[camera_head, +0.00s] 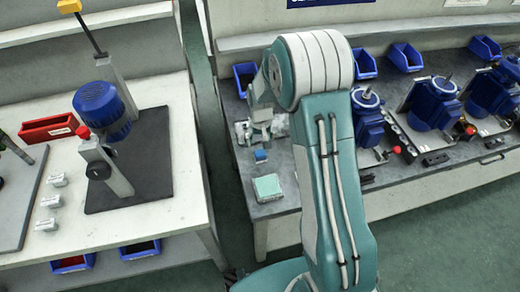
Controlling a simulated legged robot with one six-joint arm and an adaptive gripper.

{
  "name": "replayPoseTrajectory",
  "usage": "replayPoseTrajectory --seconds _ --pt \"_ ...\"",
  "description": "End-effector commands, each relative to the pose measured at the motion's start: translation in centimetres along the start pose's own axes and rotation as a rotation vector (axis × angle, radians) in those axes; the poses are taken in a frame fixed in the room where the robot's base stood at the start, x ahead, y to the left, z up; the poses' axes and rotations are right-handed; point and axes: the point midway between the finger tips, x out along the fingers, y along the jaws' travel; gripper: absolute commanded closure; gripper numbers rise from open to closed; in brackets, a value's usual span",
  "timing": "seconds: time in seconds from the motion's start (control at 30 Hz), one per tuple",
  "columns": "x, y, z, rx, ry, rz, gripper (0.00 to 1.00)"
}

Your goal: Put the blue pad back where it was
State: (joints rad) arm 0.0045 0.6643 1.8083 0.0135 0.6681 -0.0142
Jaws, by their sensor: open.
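A small blue pad (261,156) is on the grey bench (225,165), near the bench's left end. My gripper (260,138) is open, just above and behind the blue pad in the picture. At this size I cannot tell whether the fingers touch the pad. A pale green square-topped block (267,187) is in front of the pad, near the bench's front edge. My arm hides part of the bench to the right of the pad.
Several blue pump motors (434,104) stand on the bench to the right, with blue bins (405,57) behind. A gap separates the bench from the left table, which holds a black mat (152,160), a blue motor stand (101,106) and a red bin (48,129).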

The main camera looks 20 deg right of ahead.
Motion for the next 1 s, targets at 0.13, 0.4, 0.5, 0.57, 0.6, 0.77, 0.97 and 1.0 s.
replayPoseTrajectory --seconds 0.13,0.4,0.5,0.57,0.6,0.77,0.97,1.0 --pt "-3.0 0.0 -0.1 0.0 0.004 0.0 0.1" --pt "-5.4 0.0 0.1 0.0 0.004 0.0 0.1" --pt "-7.2 0.0 0.6 0.0 0.024 0.001 0.1" --pt "-8.9 0.0 1.2 0.0 0.044 0.001 0.1" --pt "-10.2 -0.1 1.7 -0.001 0.059 0.001 0.1" --pt "-14.9 -0.1 4.3 -0.001 0.114 0.002 0.1" --pt "-19.8 -0.2 8.0 -0.002 0.185 0.004 0.1" --pt "-20.6 -0.2 8.8 -0.002 0.198 0.004 0.1"
